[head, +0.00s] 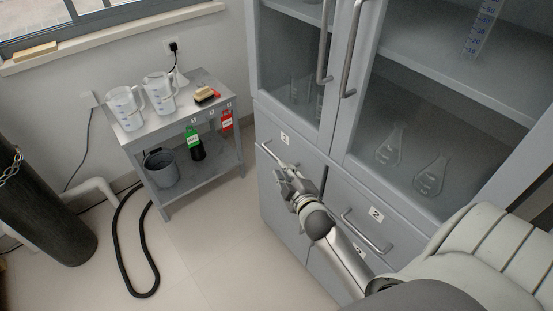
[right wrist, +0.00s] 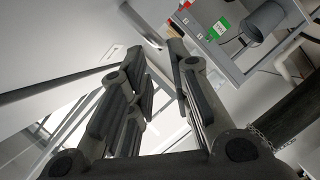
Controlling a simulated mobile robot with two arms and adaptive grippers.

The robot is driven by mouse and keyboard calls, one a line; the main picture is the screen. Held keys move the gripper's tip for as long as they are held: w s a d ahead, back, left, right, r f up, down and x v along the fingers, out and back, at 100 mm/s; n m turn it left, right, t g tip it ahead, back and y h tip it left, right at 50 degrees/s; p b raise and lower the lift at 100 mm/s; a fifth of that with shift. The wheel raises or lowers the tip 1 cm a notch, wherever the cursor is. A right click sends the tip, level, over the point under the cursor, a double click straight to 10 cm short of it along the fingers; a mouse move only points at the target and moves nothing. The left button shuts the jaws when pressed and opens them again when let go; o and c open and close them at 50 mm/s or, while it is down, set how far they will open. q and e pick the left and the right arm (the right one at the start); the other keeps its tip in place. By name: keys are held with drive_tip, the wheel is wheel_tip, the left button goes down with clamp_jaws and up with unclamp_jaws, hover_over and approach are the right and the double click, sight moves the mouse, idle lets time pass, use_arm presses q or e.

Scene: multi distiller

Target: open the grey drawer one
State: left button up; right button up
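The grey drawer one (head: 306,152) is in the upper left of the cabinet's lower part in the head view and carries a label "1". Its front looks flush with the cabinet. Its bar handle (head: 266,150) shows partly, with my right gripper (head: 279,170) in front of the rest. In the right wrist view my right gripper (right wrist: 157,62) has its fingers spread, with nothing held between them. A metal bar, seemingly the handle (right wrist: 142,25), lies just beyond the fingertips. Whether a finger touches it I cannot tell. My left gripper is not in view.
Drawer two (head: 345,200), with its own handle, is to the right. Above are glass doors (head: 385,110) with long handles and flasks inside. A small grey table (head: 160,128) with jugs and bottles stands left. A black hose (head: 120,262) lies on the floor.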

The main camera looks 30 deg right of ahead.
sight(277, 159)
drive_tip(key=x, duration=0.6)
drive_tip(key=shift+w+d+f, duration=0.1)
drive_tip(key=shift+w+f, duration=0.05)
drive_tip(key=shift+w, duration=0.2)
drive_tip(key=shift+w+d+f, duration=0.1)
drive_tip(key=shift+w+d, duration=0.05)
drive_tip(key=shift+w, duration=0.4)
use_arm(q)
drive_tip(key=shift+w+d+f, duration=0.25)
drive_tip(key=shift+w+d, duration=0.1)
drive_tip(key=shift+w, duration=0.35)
use_arm(e)
drive_tip(key=shift+w, duration=0.15)
clamp_jaws()
